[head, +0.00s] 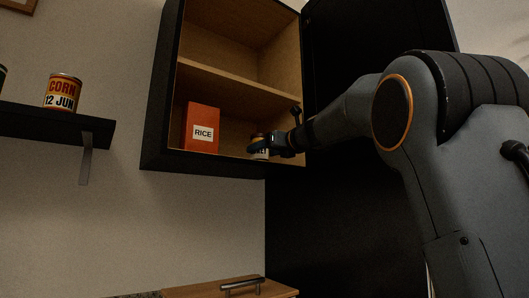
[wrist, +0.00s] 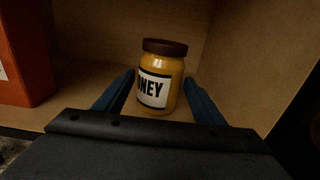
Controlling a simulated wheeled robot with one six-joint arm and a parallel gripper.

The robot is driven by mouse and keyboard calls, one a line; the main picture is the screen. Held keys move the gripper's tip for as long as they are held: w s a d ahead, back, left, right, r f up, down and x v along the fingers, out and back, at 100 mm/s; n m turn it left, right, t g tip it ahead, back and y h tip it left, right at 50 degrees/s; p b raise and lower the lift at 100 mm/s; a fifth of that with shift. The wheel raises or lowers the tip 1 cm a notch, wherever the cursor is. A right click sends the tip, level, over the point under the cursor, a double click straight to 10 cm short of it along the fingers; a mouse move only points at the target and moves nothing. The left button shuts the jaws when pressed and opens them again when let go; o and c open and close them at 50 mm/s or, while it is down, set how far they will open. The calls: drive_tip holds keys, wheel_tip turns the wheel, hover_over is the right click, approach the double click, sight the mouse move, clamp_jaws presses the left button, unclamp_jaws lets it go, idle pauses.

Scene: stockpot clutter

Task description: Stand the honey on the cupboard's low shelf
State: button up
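The honey jar (wrist: 156,88) is amber with a dark brown lid and a white label ending in "NEY". It stands upright, with its base seeming to rest on the cupboard's low shelf (wrist: 90,76). My gripper (wrist: 161,76) is open around it in the wrist view, one blue finger on each side, with a narrow gap beside the jar. In the head view my gripper (head: 258,147) reaches into the right part of the low compartment. It partly hides the jar (head: 261,155) there. The cupboard (head: 154,135) is open.
An orange-red rice box (head: 202,117) stands left of the jar on the same shelf; it also shows in the wrist view (wrist: 22,55). The open black door (head: 365,35) is at the right. A corn can (head: 63,92) stands on a separate wall shelf (head: 60,127).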

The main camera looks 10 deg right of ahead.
drive_tip(key=shift+o, duration=0.4)
drive_tip(key=b+v, duration=0.2)
drive_tip(key=v, duration=1)
